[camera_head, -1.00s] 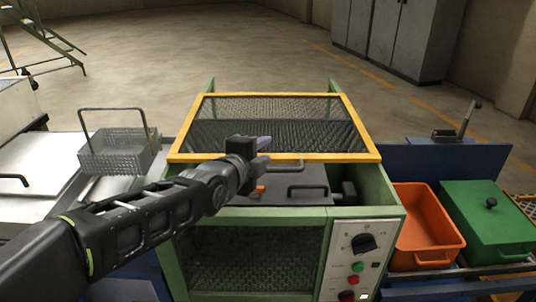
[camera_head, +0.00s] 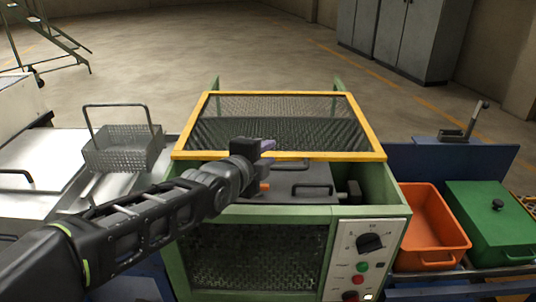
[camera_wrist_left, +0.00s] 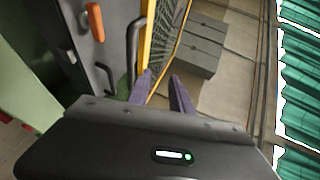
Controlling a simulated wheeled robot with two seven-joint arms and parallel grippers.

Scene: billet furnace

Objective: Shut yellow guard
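The yellow guard (camera_head: 330,156) is a yellow frame with dark wire mesh over the back of the green machine. It is raised above the machine's deck; its exact tilt is hard to tell. A black handle (camera_head: 291,163) is on its near bar. My left gripper (camera_head: 268,145) is at this near bar, left of the handle, and partly hides the bar. The guard's yellow edge (camera_wrist_left: 147,40) and black handle (camera_wrist_left: 133,45) are just beyond the fingertips. My right gripper is out of view.
A dark plate with a handle (camera_head: 312,187) lies on the deck below the guard. A control panel (camera_head: 366,262) is at the front right. A wire basket (camera_head: 122,157) stands left; an orange bin (camera_head: 428,230) and a green lidded box (camera_head: 490,220) stand right.

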